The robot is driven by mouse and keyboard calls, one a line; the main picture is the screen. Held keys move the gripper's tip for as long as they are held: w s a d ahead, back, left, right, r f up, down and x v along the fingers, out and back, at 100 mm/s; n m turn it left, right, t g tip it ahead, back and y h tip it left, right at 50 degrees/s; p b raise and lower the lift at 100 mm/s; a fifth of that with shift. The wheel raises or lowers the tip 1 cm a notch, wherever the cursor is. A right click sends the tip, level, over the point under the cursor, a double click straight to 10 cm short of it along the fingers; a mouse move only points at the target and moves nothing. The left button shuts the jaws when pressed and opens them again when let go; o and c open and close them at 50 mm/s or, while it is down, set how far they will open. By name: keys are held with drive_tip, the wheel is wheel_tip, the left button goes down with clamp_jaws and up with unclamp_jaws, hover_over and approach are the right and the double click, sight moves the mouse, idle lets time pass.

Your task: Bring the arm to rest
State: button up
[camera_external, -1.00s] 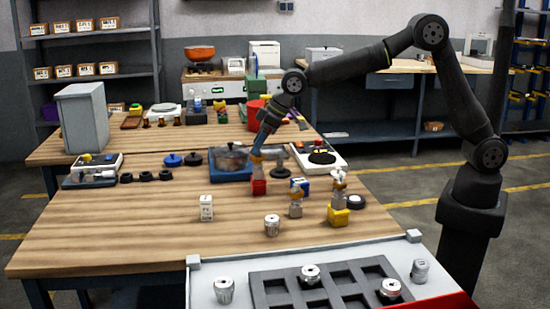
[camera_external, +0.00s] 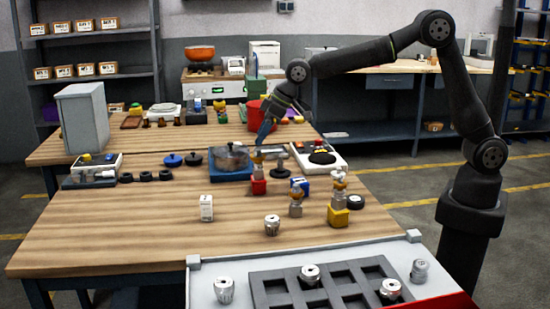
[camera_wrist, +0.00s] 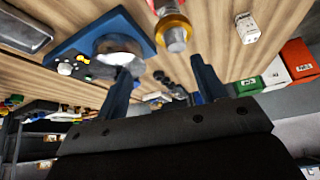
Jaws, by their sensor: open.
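My gripper (camera_external: 264,133) is open and empty, hanging from my bent arm above the middle of the wooden table (camera_external: 120,225). Its two fingers (camera_wrist: 163,82) show apart in the wrist view, with nothing between them. Just below it in the outside view stands a red block (camera_external: 259,187) with a small silver and gold part (camera_external: 258,168) on top. A silver part with a gold ring (camera_wrist: 173,30) also shows in the wrist view, beyond the fingertips and apart from them.
A blue tray (camera_external: 226,175) with a round clear-topped thing lies left of the red block. A yellow block (camera_external: 338,217) with a stacked part stands to the right. A dark slotted rack (camera_external: 322,284) is in front.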

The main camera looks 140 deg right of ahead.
drive_tip(key=w, duration=0.1)
drive_tip(key=w+a+f, duration=0.1)
drive_tip(key=w, duration=0.2)
drive_tip(key=shift+w+a+f, duration=0.2)
drive_tip(key=shift+w+f, duration=0.1)
